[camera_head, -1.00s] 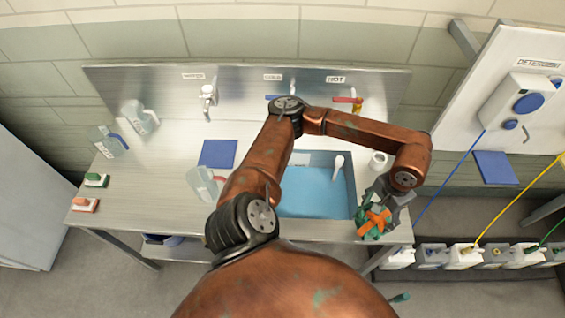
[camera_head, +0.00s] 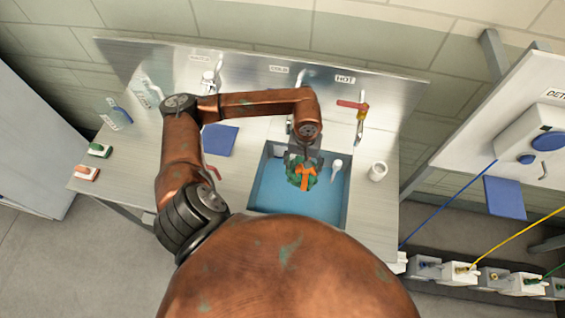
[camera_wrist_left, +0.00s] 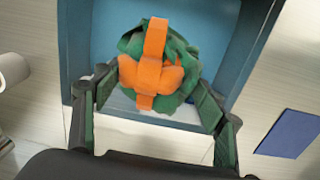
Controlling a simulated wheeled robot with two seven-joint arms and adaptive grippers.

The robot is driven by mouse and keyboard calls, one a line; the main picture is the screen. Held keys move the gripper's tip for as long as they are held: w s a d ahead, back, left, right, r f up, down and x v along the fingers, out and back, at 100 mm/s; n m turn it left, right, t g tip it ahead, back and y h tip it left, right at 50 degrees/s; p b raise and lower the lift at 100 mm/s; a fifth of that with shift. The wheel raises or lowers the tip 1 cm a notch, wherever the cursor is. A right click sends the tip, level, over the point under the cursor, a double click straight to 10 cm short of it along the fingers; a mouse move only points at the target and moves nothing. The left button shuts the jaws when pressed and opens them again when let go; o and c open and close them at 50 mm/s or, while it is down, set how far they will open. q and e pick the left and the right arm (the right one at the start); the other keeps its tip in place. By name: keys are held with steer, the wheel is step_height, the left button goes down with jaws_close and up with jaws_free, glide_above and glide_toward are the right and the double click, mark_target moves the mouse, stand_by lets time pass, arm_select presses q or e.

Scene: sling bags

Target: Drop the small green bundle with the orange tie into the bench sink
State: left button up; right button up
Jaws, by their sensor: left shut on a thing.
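The small green bundle with the orange tie (camera_head: 302,174) appears over the blue bench sink (camera_head: 265,190) in the head view. My left gripper (camera_head: 303,160) is shut on it, and the arm reaches across from the left. In the left wrist view the bundle (camera_wrist_left: 155,65) sits between the two fingers of my left gripper (camera_wrist_left: 155,100), with the sink (camera_wrist_left: 215,25) behind it. How high the bundle is above the sink floor is hard to tell. My right gripper is not in view.
A white cup (camera_head: 378,171) stands right of the sink. A pale brush-like item (camera_head: 336,168) lies at the sink's right side. A blue cloth (camera_head: 220,139) lies left of the sink. Taps, including one with a red handle (camera_head: 353,105), stand behind.

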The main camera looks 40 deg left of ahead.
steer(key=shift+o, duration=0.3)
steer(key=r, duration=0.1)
steer(key=p, duration=0.1)
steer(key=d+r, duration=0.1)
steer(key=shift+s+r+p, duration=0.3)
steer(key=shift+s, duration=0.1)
arm_select(q)
steer(key=s+a+f+n+b, duration=0.1)
steer(key=s+a+f+n, duration=0.2)
steer(key=f, duration=0.6)
steer(key=shift+a+f+n+b, duration=0.15)
steer(key=shift+a+n+b, duration=0.25)
steer(key=shift+a, duration=0.85)
steer(key=o, duration=1.3)
steer(key=shift+s, duration=0.1)
steer(key=shift+c, duration=0.2)
steer(key=o, duration=0.5)
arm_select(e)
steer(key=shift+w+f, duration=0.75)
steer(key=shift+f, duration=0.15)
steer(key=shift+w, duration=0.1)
